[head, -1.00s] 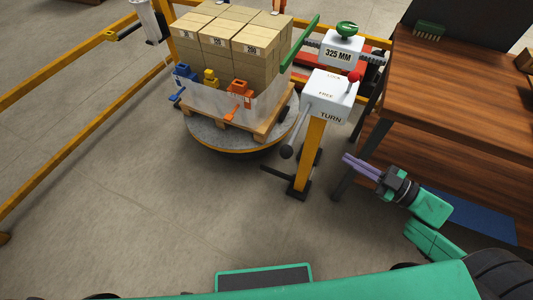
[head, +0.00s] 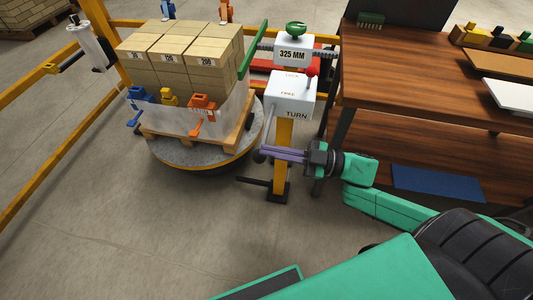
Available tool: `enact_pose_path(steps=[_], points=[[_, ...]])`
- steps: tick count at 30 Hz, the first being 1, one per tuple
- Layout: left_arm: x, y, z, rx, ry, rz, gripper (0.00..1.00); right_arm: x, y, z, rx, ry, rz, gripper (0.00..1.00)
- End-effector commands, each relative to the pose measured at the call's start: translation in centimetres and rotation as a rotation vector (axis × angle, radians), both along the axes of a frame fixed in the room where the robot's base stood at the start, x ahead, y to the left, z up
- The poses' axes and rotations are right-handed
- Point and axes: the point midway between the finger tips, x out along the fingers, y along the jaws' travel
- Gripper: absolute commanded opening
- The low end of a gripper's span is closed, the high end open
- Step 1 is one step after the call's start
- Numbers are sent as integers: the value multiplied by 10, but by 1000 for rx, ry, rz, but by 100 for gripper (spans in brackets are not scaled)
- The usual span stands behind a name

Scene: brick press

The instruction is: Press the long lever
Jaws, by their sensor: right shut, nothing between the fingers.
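A white box marked LOCK, FREE and TURN (head: 291,97) stands on a yellow post (head: 283,145). A long grey lever (head: 268,126) hangs down from its left side and ends in a dark ball knob (head: 259,156). A small red-knobbed lever (head: 310,75) sits on the box's right side. A long green bar (head: 253,50) slants up beside the brick stack. My right gripper (head: 264,151) comes in from the right in front of the post, its purple fingers shut and empty. Its fingertips overlap the dark knob in the picture; I cannot tell whether they touch. My left gripper is out of view.
Bricks on a pallet (head: 185,147) stand on a round turntable (head: 199,165) left of the post. Blue, yellow and orange clamps sit at its front. A wooden bench (head: 415,95) stands at the right. A yellow rail (head: 60,155) runs along the left. Open floor lies in front.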

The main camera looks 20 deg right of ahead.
Motion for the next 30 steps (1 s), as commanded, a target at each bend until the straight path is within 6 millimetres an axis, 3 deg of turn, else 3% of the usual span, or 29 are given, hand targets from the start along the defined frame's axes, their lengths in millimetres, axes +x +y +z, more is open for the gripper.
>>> enact_pose_path(steps=[3, 6, 10, 30], points=[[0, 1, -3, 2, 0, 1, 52, 13, 23, 4, 2, -7, 2, 0], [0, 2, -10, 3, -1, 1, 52, 18, 15, -17, -3, 2, -3, 0], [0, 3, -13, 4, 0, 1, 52, 21, 9, -30, 0, 1, 0, 0], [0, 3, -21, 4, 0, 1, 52, 21, 7, -44, -22, -37, 0, 0]])
